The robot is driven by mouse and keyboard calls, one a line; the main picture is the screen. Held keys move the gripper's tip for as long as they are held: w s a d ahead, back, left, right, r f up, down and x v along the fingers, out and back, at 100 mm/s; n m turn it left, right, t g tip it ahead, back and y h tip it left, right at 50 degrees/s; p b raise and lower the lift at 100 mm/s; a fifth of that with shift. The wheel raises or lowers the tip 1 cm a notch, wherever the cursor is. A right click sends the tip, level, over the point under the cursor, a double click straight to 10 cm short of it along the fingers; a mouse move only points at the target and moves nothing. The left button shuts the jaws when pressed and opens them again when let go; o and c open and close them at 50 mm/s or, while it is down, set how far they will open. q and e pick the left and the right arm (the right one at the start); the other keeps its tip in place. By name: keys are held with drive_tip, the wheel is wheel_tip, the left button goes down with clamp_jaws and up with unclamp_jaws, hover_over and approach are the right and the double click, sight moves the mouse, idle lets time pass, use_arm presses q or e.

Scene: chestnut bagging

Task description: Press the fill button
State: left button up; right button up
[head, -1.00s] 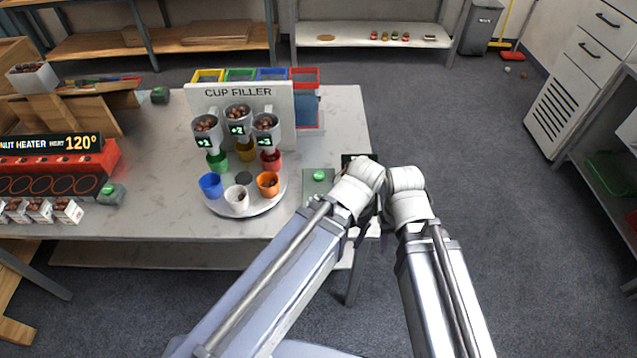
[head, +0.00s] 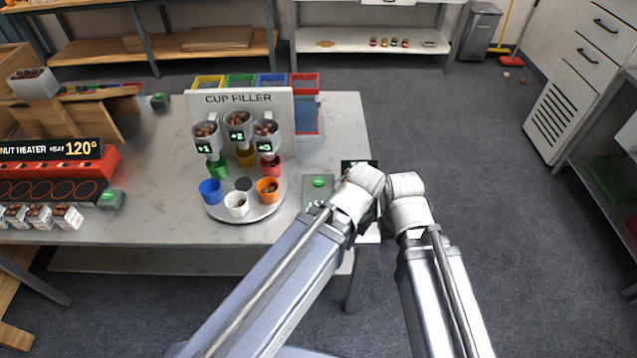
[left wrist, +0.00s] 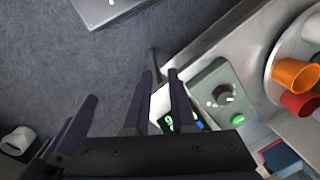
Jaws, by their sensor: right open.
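The cup filler (head: 238,98) stands on the table, with several nut hoppers above a round turntable (head: 250,212) of coloured cups. A green button (head: 319,182) sits on a grey box to its right. The left wrist view shows that green button (left wrist: 238,119) with a dial (left wrist: 224,92) beside it. My left gripper (left wrist: 125,90) has its dark fingers apart, left of the box and not touching the button; its tips are hidden by my arm in the head view. My right gripper (head: 386,218) is open and mostly hidden by the wrists.
A small black display (head: 358,167) stands just right of the button box, close to my left wrist. The nut heater (head: 60,165) and two other green-button boxes (head: 110,199) (head: 160,100) are farther left. Open floor lies right of the table.

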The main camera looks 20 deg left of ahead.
use_arm(q)
clamp_jaws()
idle(1.0)
